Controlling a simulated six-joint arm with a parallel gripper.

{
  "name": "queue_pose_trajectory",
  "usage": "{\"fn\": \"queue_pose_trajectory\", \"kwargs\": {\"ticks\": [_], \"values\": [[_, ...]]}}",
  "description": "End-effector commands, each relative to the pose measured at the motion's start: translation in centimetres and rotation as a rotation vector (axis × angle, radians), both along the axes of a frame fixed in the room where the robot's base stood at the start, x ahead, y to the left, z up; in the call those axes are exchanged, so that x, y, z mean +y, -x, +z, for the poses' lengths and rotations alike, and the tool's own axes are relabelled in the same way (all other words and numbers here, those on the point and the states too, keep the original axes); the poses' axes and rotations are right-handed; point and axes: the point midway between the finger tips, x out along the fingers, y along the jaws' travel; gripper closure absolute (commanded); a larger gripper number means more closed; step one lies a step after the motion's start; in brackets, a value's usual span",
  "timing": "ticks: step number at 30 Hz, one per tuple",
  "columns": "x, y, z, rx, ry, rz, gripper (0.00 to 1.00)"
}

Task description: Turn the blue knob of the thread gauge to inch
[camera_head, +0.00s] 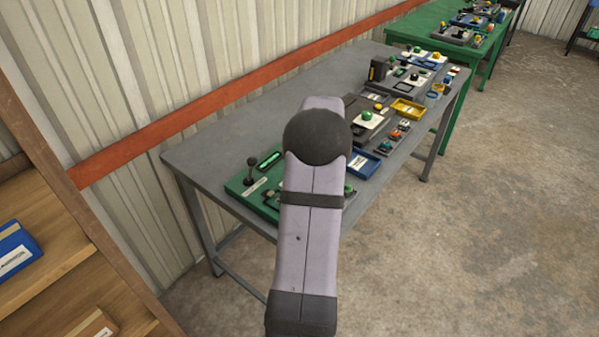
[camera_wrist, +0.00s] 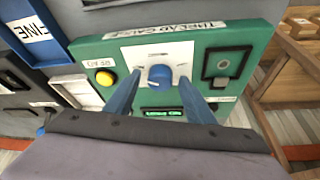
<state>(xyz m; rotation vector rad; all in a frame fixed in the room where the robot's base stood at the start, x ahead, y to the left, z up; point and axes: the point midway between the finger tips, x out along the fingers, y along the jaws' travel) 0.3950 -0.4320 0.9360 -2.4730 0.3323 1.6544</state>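The thread gauge (camera_wrist: 262,42) is a green panel with a "THREAD GAUGE" label, seen in the wrist view. Its blue knob (camera_wrist: 160,75) sits on a white plate (camera_wrist: 183,50) with small markings too blurred to read. My gripper (camera_wrist: 160,83) is open, with one blue finger on each side of the knob. Whether the fingers touch it I cannot tell. A lit green display (camera_wrist: 162,112) lies below the knob, partly between the fingers. In the head view my arm hides the knob and my gripper.
A yellow button (camera_wrist: 105,78) is left of the knob and a black switch plate (camera_wrist: 224,66) right of it. A blue tray (camera_wrist: 34,32) marked "FINE" lies at left. In the head view, several other devices crowd the grey table (camera_head: 215,150); a black-balled lever (camera_head: 251,162) stands at its near end.

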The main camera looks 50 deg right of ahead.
Motion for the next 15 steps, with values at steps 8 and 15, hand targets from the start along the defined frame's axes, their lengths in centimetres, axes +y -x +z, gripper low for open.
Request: {"fn": "queue_pose_trajectory", "kwargs": {"ticks": [8,15], "values": [[0.0,0.1,0.2,-0.001,0.001,-0.001,0.51],[0.2,1.0,2.5,-0.003,0.004,-0.002,0.51]]}}
